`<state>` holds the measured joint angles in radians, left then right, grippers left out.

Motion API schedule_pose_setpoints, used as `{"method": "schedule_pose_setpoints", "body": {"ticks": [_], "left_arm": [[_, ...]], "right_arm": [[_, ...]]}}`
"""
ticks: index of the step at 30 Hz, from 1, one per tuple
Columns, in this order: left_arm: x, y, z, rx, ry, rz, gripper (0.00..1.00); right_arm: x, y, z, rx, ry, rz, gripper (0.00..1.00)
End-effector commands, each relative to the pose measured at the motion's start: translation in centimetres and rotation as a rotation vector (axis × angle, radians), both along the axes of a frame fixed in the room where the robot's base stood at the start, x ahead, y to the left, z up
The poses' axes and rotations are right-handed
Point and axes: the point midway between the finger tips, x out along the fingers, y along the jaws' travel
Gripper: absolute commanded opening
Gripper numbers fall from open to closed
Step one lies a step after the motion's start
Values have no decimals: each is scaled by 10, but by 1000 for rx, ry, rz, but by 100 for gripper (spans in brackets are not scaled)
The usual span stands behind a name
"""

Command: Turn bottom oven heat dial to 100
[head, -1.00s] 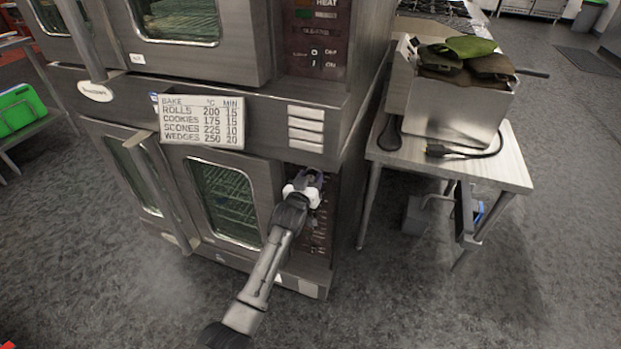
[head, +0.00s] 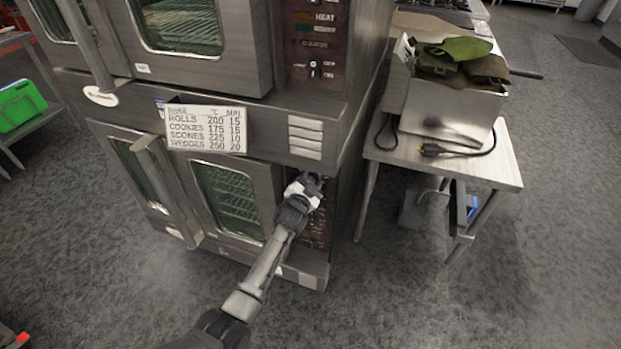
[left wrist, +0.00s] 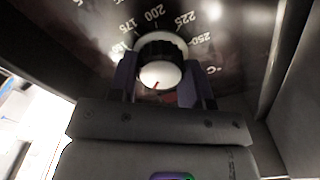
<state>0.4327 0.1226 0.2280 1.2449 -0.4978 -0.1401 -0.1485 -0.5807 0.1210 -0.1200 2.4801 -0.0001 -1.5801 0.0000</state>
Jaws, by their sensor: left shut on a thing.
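The bottom oven (head: 265,185) stands under the upper oven, with its dark control panel (head: 317,230) at the right of its doors. My left gripper (head: 308,183) is at the upper part of this panel. In the left wrist view, the round heat dial (left wrist: 160,73) has a pale face with a small red mark near its lower edge. The scale around it shows 175, 200, 225 and 250 °C; lower figures are partly hidden. My left gripper (left wrist: 163,83) is shut on the dial, one finger on each side. My right gripper is not in view.
A baking chart (head: 206,129) hangs on the oven front. Door handles (head: 165,185) stick out at the left. A side table (head: 490,165) with a metal box (head: 450,108) and cable stands close at the right. The floor in front is clear.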

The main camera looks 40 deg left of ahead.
Motion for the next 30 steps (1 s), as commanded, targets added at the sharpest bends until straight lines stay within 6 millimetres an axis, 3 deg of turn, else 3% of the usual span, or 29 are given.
{"method": "schedule_pose_setpoints", "body": {"ticks": [12,29,30], "left_arm": [[0,0,-1,163,56,1,21],[0,0,-1,185,65,0,21],[0,0,-1,185,65,0,47]], "right_arm": [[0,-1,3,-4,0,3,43],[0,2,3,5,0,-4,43],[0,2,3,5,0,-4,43]]}}
